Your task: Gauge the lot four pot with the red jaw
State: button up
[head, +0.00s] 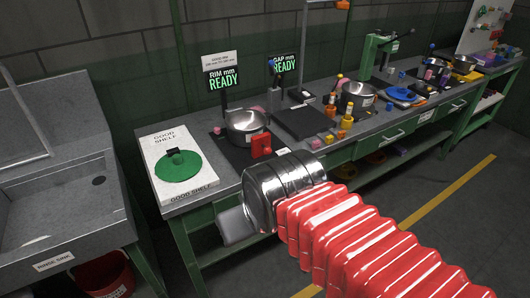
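A steel pot (245,128) with a white label sits on the bench at the dark gauge station beneath the sign reading RIM mm READY (223,80). I cannot read its lot number. A red block, apparently the red jaw (261,146), stands at the pot's front right; I cannot tell whether they touch. A second steel pot (357,97) with a label stands farther right along the bench. My gripper (235,226) shows as a grey part beyond my arm's silver end, in front of the bench and below its top. Its fingers are not clear, and I see nothing held.
A dark plate (302,122) and several yellow-and-orange items stand right of the first pot. A grey rinse sink (60,215) is at left. The right floor is clear.

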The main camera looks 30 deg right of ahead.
aim_at(261, 144)
jog(key=z, duration=0.05)
jog(key=i, duration=1)
jog(key=u, duration=0.05)
